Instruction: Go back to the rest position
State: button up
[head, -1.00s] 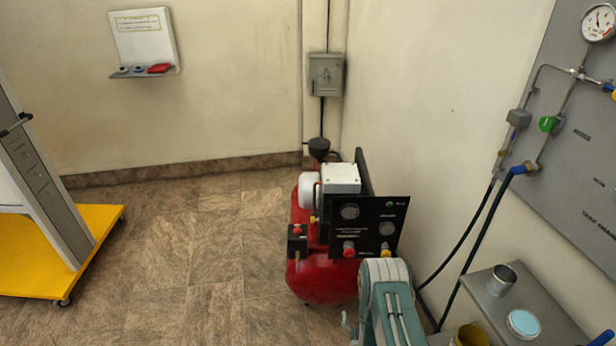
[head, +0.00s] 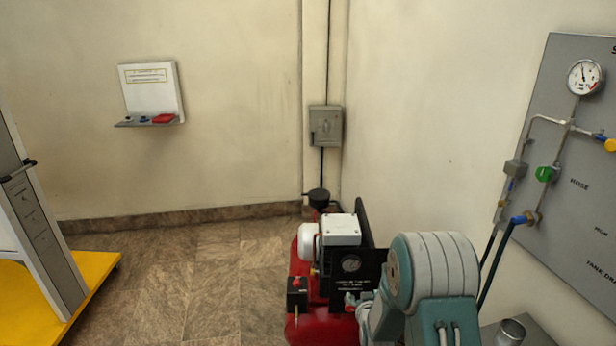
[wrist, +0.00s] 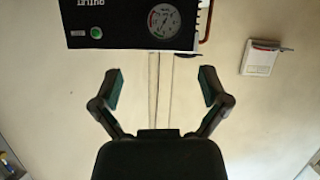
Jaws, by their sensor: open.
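My gripper (wrist: 162,87) is in the wrist view, its two dark fingers spread wide with nothing between them. Beyond the fingers, at the top of that view, is a black panel (wrist: 135,22) with a round gauge and upside-down lettering. It is apart from the fingers. In the head view my teal arm stands at the lower right, in front of the red compressor (head: 305,322). It hides part of the compressor's black panel. The gripper itself is not clear in the head view.
A grey wall board (head: 565,180) with a gauge, valves and hoses is on the right. A metal cup (head: 510,332) stands below it. A yellow-based stand (head: 95,268) is at left. A white holder (head: 150,92) and grey box (head: 325,126) hang on the walls. Floor (head: 190,275) between is clear.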

jog(key=s+r+g, duration=0.2)
jog(key=s+r, duration=0.3)
jog(key=r, duration=0.5)
jog(key=s+r+g, duration=0.2)
jog(key=s+r, duration=0.4)
jog(key=r, duration=0.3)
jog(key=s+r+g, duration=0.2)
jog(key=s+r, duration=0.2)
jog(key=s, duration=0.9)
jog(key=s+r+m+g, duration=0.1)
jog(key=s+r, duration=0.3)
jog(key=s, duration=0.9)
jog(key=shift+r+g, duration=0.15)
jog(key=shift+g, duration=0.35)
